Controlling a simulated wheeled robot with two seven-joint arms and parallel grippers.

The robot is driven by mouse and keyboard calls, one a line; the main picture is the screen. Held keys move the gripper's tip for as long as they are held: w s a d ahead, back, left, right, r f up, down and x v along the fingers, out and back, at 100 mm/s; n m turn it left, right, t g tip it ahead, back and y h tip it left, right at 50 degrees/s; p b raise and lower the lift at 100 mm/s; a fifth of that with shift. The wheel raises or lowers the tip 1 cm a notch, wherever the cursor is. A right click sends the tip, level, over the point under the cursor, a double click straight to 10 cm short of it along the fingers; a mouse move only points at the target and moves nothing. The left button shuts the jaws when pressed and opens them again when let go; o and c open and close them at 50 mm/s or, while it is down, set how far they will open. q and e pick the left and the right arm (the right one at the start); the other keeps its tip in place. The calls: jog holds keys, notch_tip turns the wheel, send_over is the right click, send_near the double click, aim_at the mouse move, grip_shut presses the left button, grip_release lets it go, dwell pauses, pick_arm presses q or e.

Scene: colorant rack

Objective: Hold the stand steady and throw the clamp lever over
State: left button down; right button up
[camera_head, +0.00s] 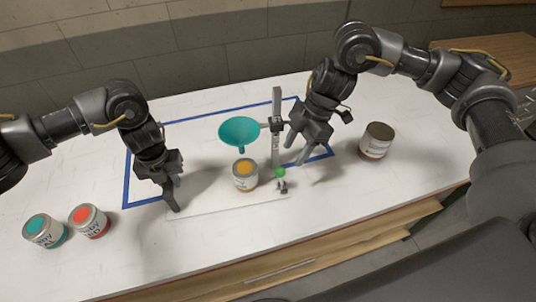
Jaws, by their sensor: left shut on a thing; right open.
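The stand has a thin white base plate (225,206) lying on the table and an upright grey post (276,150). A teal funnel (239,131) is held out to the left of the post. A small green-tipped part (280,173), which may be the clamp lever, shows near the foot of the post. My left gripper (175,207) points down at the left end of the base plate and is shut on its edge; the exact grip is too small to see. My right gripper (294,148) is open, just right of the post; contact with the post cannot be told.
An open can with yellow-orange contents (245,176) stands below the funnel on the plate. A teal can (44,231) and a red can (90,221) stand at far left. A brown-topped can (376,141) stands at right. Blue tape (127,180) outlines the work area.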

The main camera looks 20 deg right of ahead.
aim_at(281, 178)
jog(key=x, duration=1.2)
jog(key=shift+a+f, duration=0.1)
jog(key=shift+a, duration=0.05)
grip_shut()
